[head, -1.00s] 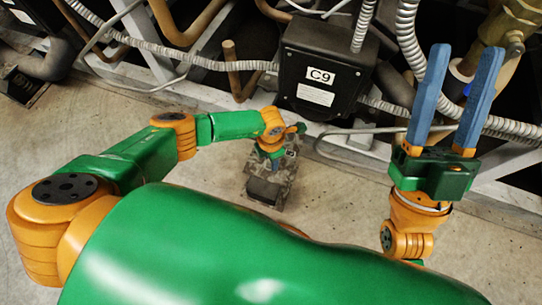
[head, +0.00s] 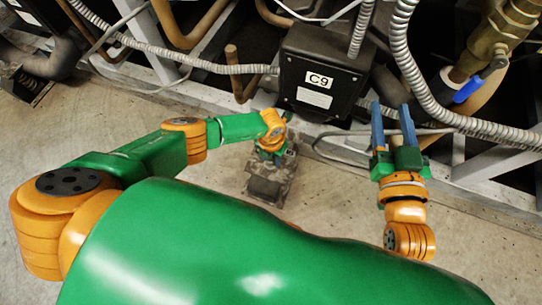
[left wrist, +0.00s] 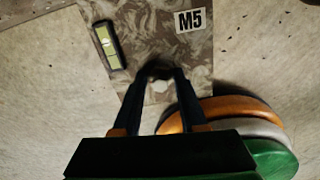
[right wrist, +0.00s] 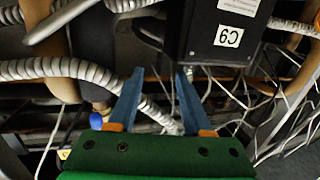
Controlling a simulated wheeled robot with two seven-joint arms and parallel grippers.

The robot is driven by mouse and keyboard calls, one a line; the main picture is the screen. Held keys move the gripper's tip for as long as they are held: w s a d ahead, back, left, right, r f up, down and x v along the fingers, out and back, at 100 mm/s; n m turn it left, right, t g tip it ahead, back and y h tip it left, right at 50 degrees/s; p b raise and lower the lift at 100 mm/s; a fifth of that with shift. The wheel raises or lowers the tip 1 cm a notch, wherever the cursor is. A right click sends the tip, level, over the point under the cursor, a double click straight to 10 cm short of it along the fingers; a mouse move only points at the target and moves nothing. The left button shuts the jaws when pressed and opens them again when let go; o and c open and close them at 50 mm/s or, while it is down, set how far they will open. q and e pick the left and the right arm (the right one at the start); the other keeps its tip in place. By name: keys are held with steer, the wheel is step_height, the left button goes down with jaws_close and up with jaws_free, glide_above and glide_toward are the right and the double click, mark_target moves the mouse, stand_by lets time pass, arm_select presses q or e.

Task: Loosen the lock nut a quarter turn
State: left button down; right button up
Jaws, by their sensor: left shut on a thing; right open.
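My left gripper (head: 270,157) reaches down to a mottled grey-brown block (head: 265,188) on the floor. The left wrist view shows the block's top (left wrist: 150,25) with an M5 label (left wrist: 190,20) and a yellow-green level vial (left wrist: 108,45). There the left gripper (left wrist: 165,72) is shut on a small dark piece (left wrist: 160,71) at the block; its shape is mostly hidden between the fingers. I cannot make out for certain which part is the lock nut. My right gripper (head: 391,107) is open and empty, its blue fingers pointing toward the pipes below the C9 box (head: 322,70).
In the right wrist view, the C9 box (right wrist: 228,38) is beyond the right finger and a ribbed conduit (right wrist: 65,70) lies left. A brass valve (head: 505,35) with a blue handle (head: 467,90) is at upper right. Bare floor (head: 330,205) lies in front of the rack.

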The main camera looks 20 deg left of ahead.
stand_by(0.4)
arm_select(q)
steer(key=shift+c, duration=2.2)
jaws_free()
